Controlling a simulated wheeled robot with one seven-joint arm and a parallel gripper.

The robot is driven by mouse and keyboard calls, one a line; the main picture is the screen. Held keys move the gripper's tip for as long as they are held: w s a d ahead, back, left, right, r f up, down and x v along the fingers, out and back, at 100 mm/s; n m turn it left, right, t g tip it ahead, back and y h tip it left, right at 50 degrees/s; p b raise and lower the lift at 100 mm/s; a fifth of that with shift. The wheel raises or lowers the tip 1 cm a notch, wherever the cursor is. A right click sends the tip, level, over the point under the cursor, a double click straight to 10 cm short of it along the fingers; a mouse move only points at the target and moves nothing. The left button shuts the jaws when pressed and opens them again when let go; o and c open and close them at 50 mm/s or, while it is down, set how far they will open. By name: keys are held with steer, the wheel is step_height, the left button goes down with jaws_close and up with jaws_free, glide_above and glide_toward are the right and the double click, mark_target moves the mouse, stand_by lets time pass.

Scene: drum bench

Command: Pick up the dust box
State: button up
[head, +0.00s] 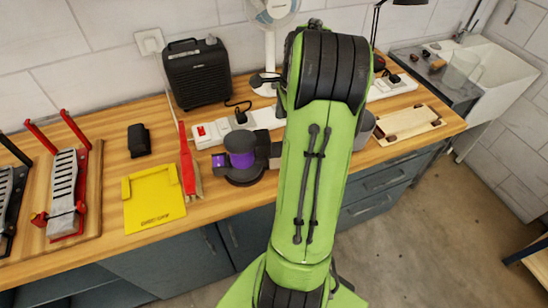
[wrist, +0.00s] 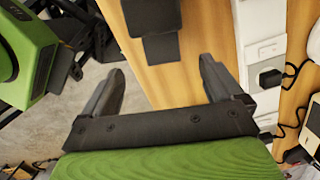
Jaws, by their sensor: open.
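The dust box appears to be the dark grey block (head: 268,149) at the right side of the purple and grey sander (head: 241,153) on the bench, partly hidden by my arm in the head view. A dark block with a narrower end, likely the same dust box (wrist: 152,18), is at the top of the wrist view, cut off by the edge. My gripper (wrist: 162,65) is open and empty. Its fingertips point toward the block, whose narrow end lies just beyond and between them in the picture.
The white power strip (head: 213,132) with plugs runs behind the sander; it also shows right of my gripper (wrist: 260,60). A red brush (head: 188,160), yellow dustpan (head: 153,198), black heater (head: 197,73) and fan (head: 271,12) stand around. A wooden board (head: 407,125) lies right.

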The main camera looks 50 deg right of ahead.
mark_target(279, 149)
steer(key=f, duration=0.3)
steer(key=f+b, duration=0.1)
steer(key=f, duration=0.3)
steer(key=w+a+f+b, duration=0.1)
steer(key=f, duration=0.3)
steer(key=shift+f, duration=0.15)
steer(key=c, duration=0.9)
